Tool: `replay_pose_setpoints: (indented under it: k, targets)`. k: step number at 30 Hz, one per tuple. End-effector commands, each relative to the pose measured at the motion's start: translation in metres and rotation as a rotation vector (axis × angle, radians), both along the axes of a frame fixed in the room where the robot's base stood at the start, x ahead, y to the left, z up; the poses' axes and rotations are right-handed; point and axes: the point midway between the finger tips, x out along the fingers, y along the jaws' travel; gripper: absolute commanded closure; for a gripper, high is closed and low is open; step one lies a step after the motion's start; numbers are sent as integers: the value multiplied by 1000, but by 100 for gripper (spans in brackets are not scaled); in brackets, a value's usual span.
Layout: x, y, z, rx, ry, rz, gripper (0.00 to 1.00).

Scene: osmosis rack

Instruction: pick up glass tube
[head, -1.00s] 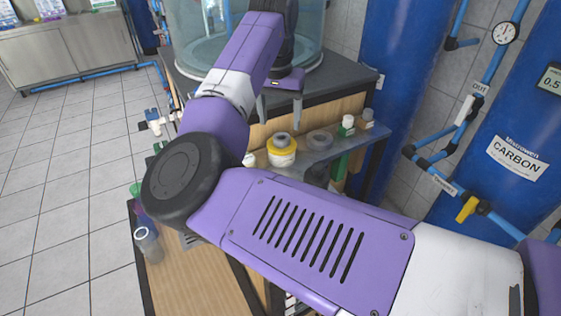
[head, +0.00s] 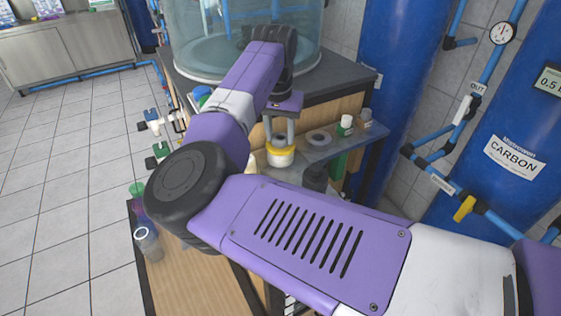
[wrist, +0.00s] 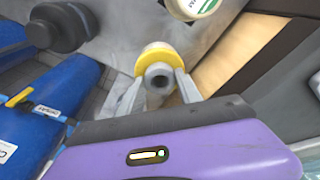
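I cannot single out a glass tube with certainty. A clear, tube-like vessel (head: 148,243) stands at the left edge of the low wooden bench in the head view, far from my gripper. My gripper (head: 279,138) points down over a white jar with a yellow collar (head: 280,157) on the grey shelf. In the wrist view, my gripper (wrist: 160,78) has its fingers apart, one on each side of the jar's grey hollow neck (wrist: 158,80). A gap seems to show beside the neck; the gripper looks open and holds nothing.
A large glass tank (head: 205,45) is behind. Blue cylinders with pipes (head: 400,100) stand to the right. Tiled floor at left is clear.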

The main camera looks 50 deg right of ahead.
Motion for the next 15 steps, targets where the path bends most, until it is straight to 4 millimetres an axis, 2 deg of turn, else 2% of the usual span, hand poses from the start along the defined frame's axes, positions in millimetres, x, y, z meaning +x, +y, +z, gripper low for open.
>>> replay_pose_setpoints:
  k: [9,15]
  targets:
    - [0,0,2,-1,0,0,82]
    - [0,-1,16,-1,-1,-1,82]
